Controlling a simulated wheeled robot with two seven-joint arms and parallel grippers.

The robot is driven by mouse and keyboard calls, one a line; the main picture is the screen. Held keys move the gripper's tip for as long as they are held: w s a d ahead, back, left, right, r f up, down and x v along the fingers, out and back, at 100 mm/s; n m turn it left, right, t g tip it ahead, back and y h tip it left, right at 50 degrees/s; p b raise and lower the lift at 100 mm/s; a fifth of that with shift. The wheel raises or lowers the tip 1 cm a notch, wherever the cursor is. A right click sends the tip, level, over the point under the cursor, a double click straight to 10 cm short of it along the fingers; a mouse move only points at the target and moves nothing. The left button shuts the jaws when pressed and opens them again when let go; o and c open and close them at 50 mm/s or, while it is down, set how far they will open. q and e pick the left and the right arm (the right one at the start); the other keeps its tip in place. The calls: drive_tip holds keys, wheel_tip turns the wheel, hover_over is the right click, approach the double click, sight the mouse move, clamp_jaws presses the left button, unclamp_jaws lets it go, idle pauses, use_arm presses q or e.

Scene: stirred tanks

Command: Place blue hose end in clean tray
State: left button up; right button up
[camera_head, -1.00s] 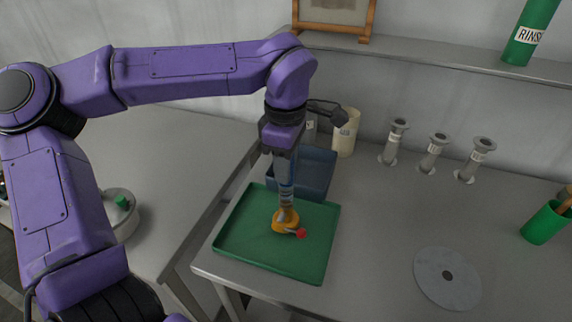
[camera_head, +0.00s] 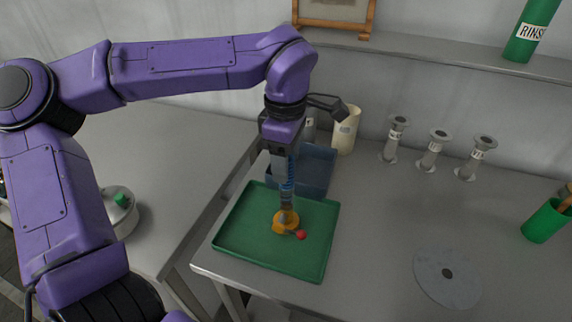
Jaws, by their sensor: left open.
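A green tray (camera_head: 250,250) lies on the grey table. An orange fitting with a red tip (camera_head: 301,235) sits on the tray floor, right of its middle. A short piece of blue hose (camera_head: 288,180) shows just above the fitting, alongside the fingers. My left gripper (camera_head: 286,206) points straight down over the tray with its fingertips right above the fitting. It is open, and its fingers hide part of the hose and fitting. A blue bin (camera_head: 318,168) stands behind the tray. My right gripper is not in view.
A cream jug (camera_head: 345,130) stands behind the blue bin. Several grey flanged pipe pieces (camera_head: 435,150) stand along the back. A grey disc (camera_head: 447,278) lies at right, near a green cup (camera_head: 545,221). A shelf (camera_head: 440,58) holds a green RINSE bottle (camera_head: 530,30).

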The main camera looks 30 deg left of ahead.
use_arm(q)
wheel_tip(320, 180, up, 11)
drive_tip(key=shift+f, duration=0.2)
idle(0.4)
